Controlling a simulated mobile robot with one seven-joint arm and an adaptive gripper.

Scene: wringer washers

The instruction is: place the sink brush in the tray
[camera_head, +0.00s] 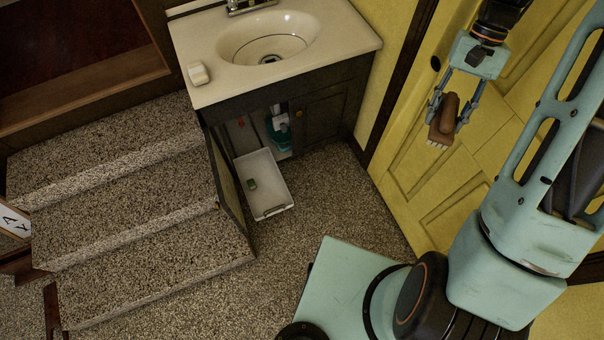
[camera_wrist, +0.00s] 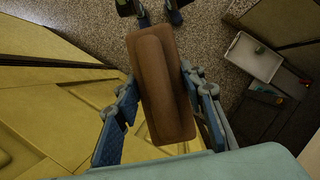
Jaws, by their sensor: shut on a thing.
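The sink brush (camera_head: 443,121) has a brown body and pale bristles at its lower end. My gripper (camera_head: 453,112) is shut on it and holds it in the air in front of the yellow door. In the wrist view the brush (camera_wrist: 161,85) lies between the two blue finger pads. The white tray (camera_head: 270,205) sits at the open cabinet under the sink, partly out over the floor, with a small green item (camera_head: 252,184) in it. The tray also shows in the wrist view (camera_wrist: 246,58), to the right of the brush. My gripper is well apart from the tray.
The cabinet door (camera_head: 228,183) stands open at the tray's left. A teal bottle (camera_head: 279,130) stands inside the cabinet. A pale soap-like block (camera_head: 198,74) lies on the sink counter (camera_head: 350,43). Speckled steps (camera_head: 120,215) rise at the left. The floor right of the tray is clear.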

